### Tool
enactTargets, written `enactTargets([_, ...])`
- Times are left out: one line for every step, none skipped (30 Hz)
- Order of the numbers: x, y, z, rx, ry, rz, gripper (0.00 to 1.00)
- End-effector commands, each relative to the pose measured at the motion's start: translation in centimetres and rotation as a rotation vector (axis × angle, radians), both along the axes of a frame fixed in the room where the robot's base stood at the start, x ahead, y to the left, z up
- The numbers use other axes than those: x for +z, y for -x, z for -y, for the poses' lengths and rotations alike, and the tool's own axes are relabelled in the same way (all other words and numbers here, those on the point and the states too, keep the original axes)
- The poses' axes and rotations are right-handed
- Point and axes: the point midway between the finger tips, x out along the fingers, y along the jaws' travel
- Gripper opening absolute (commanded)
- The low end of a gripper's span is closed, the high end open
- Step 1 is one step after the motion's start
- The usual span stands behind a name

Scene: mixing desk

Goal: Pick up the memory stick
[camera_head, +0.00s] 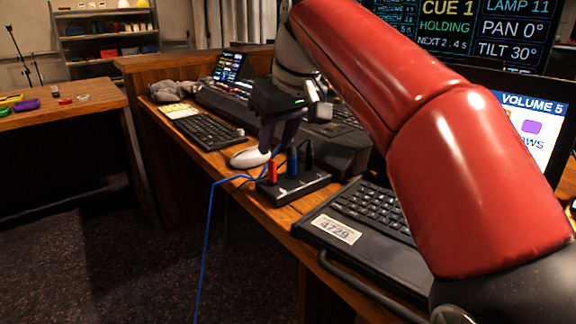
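A small black hub (300,188) sits at the front edge of the wooden desk, with three upright pieces in its top. The red piece (272,172) at the left looks like the memory stick. A blue piece (292,164) stands in the middle and a black piece (308,154) at the right. My gripper (278,146) points down just above and behind the red and blue pieces. Its two dark fingers are apart with a gap between them, and I see nothing held. The exact depth between fingertips and pieces is hard to tell.
A blue cable (209,235) and a thin dark cable hang over the desk edge. A white mouse (250,157) lies close by the gripper. A keyboard (208,130) is at the left, and a laptop (370,235) with a label is at the right. Screens stand behind.

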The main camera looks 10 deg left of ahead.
Motion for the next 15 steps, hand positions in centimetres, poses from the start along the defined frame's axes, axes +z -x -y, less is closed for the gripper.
enactTargets([-0.8,-0.1,-0.2,0.001,0.002,-0.002,0.34])
enactTargets([-1.1,-0.2,-0.3,0.001,0.002,-0.002,0.34])
enactTargets([-1.6,-0.3,-0.4,0.001,0.002,-0.002,0.34])
enactTargets([-1.9,-0.4,-0.5,0.001,0.002,-0.002,0.34])
enactTargets([-2.2,-0.5,-0.6,0.001,0.002,-0.002,0.34])
enactTargets([-2.6,-0.6,-0.6,0.001,0.002,-0.002,0.34])
enactTargets([-3.0,-0.8,-0.7,0.001,0.002,-0.002,0.34])
enactTargets([-3.4,-0.9,-0.8,0.001,0.002,-0.002,0.34])
enactTargets([-4.0,-1.1,-0.8,0.001,0.002,-0.004,0.34])
enactTargets([-4.5,-1.3,-0.9,0.002,0.002,-0.004,0.34])
enactTargets([-4.9,-1.4,-1.0,0.002,0.002,-0.004,0.34])
enactTargets([-5.5,-1.5,-1.2,0.002,0.002,-0.004,0.34])
enactTargets([-5.8,-1.7,-1.3,0.002,0.001,-0.003,0.34])
enactTargets([-6.1,-1.8,-1.4,0.0,0.001,-0.002,0.34])
enactTargets([-6.4,-1.8,-1.4,0.0,0.002,-0.003,0.34])
